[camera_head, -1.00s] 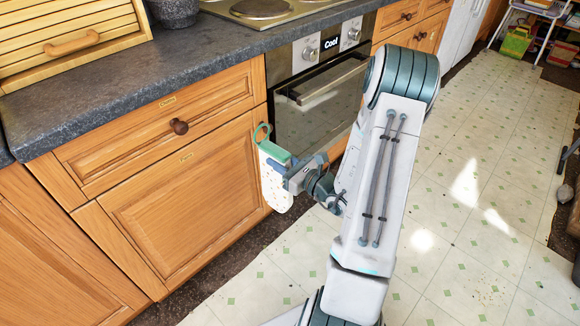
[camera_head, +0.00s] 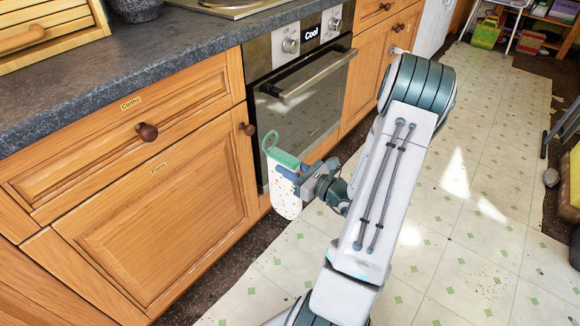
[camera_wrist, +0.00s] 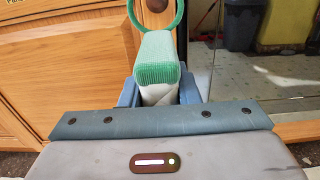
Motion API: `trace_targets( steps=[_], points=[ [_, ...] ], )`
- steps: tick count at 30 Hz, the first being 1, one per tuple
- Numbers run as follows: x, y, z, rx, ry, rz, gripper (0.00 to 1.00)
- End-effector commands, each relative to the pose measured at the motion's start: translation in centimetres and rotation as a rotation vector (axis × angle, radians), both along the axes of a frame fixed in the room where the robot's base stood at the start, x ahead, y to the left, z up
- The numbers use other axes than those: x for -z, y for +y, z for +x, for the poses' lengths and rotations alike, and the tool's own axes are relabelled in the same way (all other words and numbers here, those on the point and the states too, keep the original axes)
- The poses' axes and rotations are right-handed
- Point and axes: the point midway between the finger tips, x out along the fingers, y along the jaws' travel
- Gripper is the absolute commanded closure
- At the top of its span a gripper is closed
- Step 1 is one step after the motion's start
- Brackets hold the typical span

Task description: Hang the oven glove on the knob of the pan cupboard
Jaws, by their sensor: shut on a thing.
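The oven glove (camera_head: 286,197) is white with coloured specks, with a green cuff and a green hanging loop (camera_head: 270,141) standing up at its top. My gripper (camera_head: 297,171) is shut on the glove just below the cuff, and the glove hangs upright. The pan cupboard (camera_head: 160,215), labelled Pans, has a round dark wooden knob (camera_head: 247,129) at its top right corner. In the head view the loop is a little right of and below the knob, apart from it. In the wrist view the knob (camera_wrist: 155,5) shows through the loop, behind it.
The Cloths drawer (camera_head: 85,135) has its own wooden knob (camera_head: 147,131) above the pan cupboard. The oven (camera_head: 300,110) with its bar handle (camera_head: 315,80) stands right beside the cupboard. The worktop (camera_head: 130,60) overhangs above. The floor at right is mostly clear.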

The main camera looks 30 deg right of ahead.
Motion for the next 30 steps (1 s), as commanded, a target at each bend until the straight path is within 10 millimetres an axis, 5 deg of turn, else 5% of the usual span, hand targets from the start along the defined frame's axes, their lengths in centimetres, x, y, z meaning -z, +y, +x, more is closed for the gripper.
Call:
trace_targets(
  steps=[30],
  points=[
    [0.4, 2.3, 6.6, 0.001, -0.001, 0.001, 1.00]
  ],
)
